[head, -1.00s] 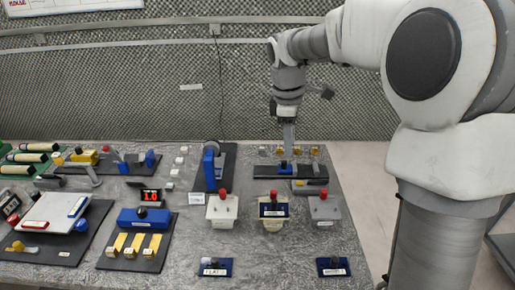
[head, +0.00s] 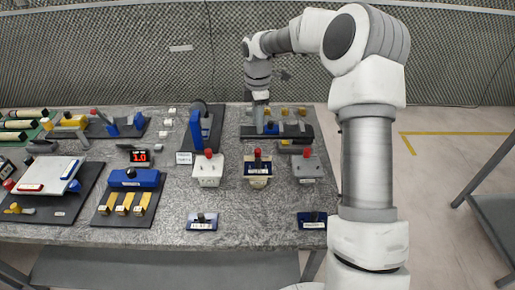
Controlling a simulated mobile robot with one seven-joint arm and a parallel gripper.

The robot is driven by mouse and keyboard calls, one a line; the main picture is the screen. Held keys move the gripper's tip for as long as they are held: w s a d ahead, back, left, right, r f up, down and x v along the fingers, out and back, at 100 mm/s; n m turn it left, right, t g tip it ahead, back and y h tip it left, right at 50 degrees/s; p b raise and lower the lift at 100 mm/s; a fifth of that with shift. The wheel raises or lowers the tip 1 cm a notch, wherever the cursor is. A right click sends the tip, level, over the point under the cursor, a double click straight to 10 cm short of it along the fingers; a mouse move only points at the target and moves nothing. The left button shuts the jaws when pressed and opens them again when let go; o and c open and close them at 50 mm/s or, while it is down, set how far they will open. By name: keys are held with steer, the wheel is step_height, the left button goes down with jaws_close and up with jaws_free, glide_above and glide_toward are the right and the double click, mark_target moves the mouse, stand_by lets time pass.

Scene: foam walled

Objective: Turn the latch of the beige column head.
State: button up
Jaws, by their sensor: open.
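The beige column head (head: 257,181) stands in the middle of a row of three blocks near the front right of the table. A dark blue part (head: 257,164) lies across its top, with a red knob (head: 257,153) above; I cannot tell the latch's angle. My gripper (head: 260,128) points down behind this row, at the black plate with a small blue block (head: 271,128). It is open, its fingers small and partly blended with the background. It is apart from the beige column head.
A white block (head: 208,173) and a grey block (head: 308,171) with red knobs flank the beige one. A blue bracket (head: 200,128) stands behind left.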

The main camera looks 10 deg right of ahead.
mark_target(258, 150)
step_height(258, 150, down, 11)
steer(key=shift+f, duration=0.2)
jaws_close()
stand_by(0.3)
